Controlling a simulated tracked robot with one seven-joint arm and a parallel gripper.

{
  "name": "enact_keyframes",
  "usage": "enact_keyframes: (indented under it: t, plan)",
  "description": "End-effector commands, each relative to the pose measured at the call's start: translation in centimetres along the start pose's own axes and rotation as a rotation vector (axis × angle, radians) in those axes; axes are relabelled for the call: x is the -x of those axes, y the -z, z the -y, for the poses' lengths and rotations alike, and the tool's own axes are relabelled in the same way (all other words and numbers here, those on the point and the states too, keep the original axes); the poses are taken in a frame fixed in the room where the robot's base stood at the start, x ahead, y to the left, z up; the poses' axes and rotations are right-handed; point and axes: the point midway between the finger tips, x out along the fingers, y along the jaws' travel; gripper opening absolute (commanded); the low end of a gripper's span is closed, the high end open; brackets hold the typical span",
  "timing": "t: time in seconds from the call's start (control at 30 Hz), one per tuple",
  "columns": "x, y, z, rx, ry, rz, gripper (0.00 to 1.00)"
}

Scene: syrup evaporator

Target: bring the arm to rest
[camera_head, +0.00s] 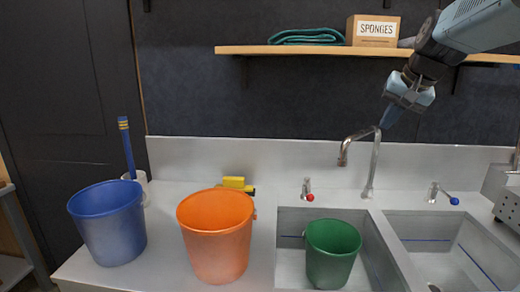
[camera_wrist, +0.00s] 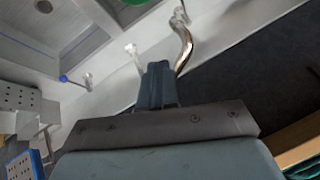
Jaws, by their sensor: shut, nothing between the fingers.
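My gripper (camera_head: 389,115) hangs from my arm at the upper right in the head view, in front of the dark wall. It is just above and to the right of the faucet spout, below the shelf. Its fingers (camera_wrist: 158,82) show together in the wrist view, shut with nothing between them. The metal faucet (camera_head: 373,165) stands behind the sinks, and in the wrist view the faucet (camera_wrist: 184,45) curves close beside the fingers in the picture. I cannot tell whether they touch.
A wooden shelf (camera_head: 300,50) holds a sponges box (camera_head: 373,30) and a green folded cloth (camera_head: 306,36). A blue bucket (camera_head: 108,225) and an orange bucket (camera_head: 217,240) stand on the counter. A green bucket (camera_head: 331,255) is in the left sink. A red-knobbed tap (camera_head: 308,190) and blue-knobbed tap (camera_head: 440,193) stand behind.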

Motion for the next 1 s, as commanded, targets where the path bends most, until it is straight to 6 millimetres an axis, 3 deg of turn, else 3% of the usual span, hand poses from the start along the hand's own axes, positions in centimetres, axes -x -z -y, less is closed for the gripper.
enact_keyframes:
  t: [0.03, 0.2, 0.5, 0.7, 1.0]
  plan:
    - [0.2, -2.3, 0.4, 0.038, -0.004, 0.005, 0.0]
    - [0.2, -9.0, 1.0, 0.16, -0.033, 0.017, 0.0]
    - [-0.8, -19.4, -0.2, 0.366, -0.094, 0.022, 0.0]
    - [-1.4, -22.7, -1.1, 0.439, -0.121, 0.019, 0.0]
    - [-1.5, -23.3, -1.3, 0.451, -0.126, 0.019, 0.0]
